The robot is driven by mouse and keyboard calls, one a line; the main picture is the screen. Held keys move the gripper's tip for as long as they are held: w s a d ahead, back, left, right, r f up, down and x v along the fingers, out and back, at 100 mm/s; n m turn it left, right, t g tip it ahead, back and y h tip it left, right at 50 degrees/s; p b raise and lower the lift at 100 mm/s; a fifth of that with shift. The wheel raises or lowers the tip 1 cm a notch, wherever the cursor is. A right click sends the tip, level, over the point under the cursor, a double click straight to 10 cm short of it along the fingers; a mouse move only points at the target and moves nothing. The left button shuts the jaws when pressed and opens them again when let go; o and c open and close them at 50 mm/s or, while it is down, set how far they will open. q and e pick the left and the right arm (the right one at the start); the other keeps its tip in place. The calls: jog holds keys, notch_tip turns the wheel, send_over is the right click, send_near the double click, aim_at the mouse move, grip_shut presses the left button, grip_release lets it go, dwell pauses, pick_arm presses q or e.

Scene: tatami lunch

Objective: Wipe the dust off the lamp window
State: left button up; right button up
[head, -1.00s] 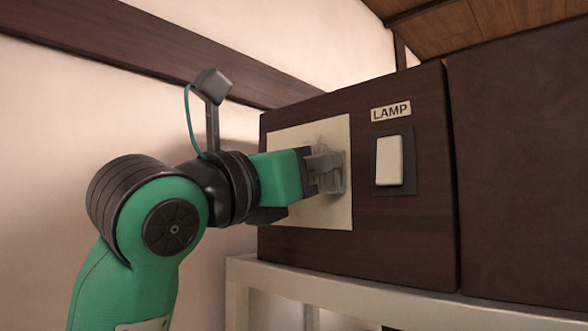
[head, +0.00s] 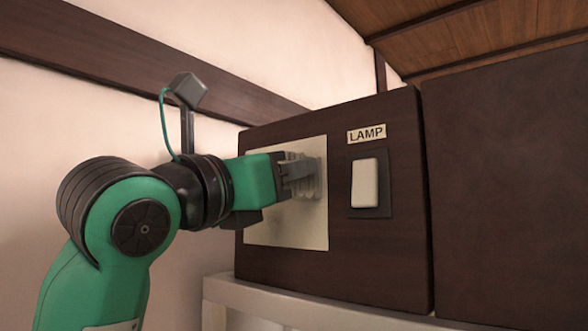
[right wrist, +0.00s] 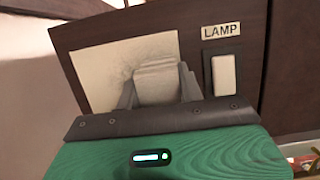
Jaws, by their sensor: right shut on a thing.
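The lamp window (head: 262,212) is a pale cream panel on the front of a dark wooden box, left of the LAMP label (head: 366,133). It also shows in the right wrist view (right wrist: 95,75). My right gripper (head: 300,175) is at the window's right half, shut on a folded grey-beige cloth (right wrist: 157,83). The cloth lies against the panel or very close to it; exact contact is hard to tell. Faint grey dust (right wrist: 119,76) shows left of the cloth in the wrist view. The panel behind the cloth is hidden. My left gripper is not in view.
A pale rocker switch (head: 365,183) on a dark plate sits just right of the window. The dark box (head: 400,240) stands on a whitish shelf (head: 290,302). A taller dark cabinet side (head: 510,180) is at the right. A plain wall is behind my arm.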

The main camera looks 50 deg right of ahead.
jog(key=w, duration=0.9)
jog(key=shift+a+p, duration=0.3)
jog(key=shift+p, duration=0.15)
jog(key=shift+s+a, duration=0.1)
dwell(0.3)
jog(key=shift+s+a, duration=0.2)
jog(key=shift+a, duration=2.7)
jog(key=a, duration=0.3)
jog(key=shift+s, duration=0.15)
